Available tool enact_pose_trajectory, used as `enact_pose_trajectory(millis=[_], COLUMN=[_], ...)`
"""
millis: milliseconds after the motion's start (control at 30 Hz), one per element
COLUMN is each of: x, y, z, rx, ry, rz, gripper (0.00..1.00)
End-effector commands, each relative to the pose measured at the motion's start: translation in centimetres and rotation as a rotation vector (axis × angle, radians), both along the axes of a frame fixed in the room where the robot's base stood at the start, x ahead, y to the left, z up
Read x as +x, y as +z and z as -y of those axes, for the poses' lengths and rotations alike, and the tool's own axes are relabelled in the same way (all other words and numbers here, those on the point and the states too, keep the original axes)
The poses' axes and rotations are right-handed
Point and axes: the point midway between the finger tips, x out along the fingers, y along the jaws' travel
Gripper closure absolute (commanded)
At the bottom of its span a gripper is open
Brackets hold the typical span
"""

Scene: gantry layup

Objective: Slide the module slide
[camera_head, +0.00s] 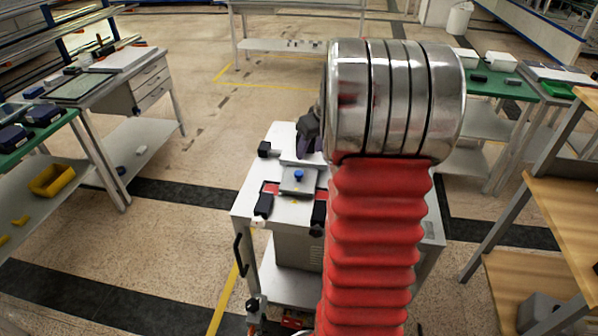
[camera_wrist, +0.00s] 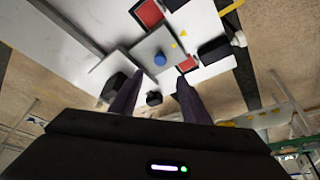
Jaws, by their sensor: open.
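The module slide, a grey plate (camera_head: 292,187) with a round blue knob (camera_head: 299,174), sits on a white bench. In the wrist view the plate (camera_wrist: 147,46) and knob (camera_wrist: 160,58) lie just beyond my fingertips. My gripper (camera_head: 308,151) is partly hidden behind my arm, over the far side of the plate. In the wrist view my gripper (camera_wrist: 158,80) shows two dark purple fingers spread apart with nothing between them. The knob is centred ahead of the gap, and I see no contact with it. The height between fingers and knob is hard to judge.
Red patches (camera_wrist: 147,13) lie beside the plate. Black blocks stand around it, one at the front left (camera_head: 263,205) and one at the back left (camera_head: 265,149). My arm hides the bench's right part. Open floor lies to the left, before a green-topped table (camera_head: 60,122).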

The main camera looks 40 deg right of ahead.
Motion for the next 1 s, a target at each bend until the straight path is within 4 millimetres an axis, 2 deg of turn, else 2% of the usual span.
enact_pose_trajectory(millis=[167,800,1000], x=[0.6,4.2,4.9], y=[-1.7,-10.4,-12.1], z=[0.0,0.4,0.5], rx=[0.002,0.003,0.001], ry=[0.001,0.002,0.003], rz=[-0.003,-0.003,-0.002], gripper=[0.57,0.57,0.57])
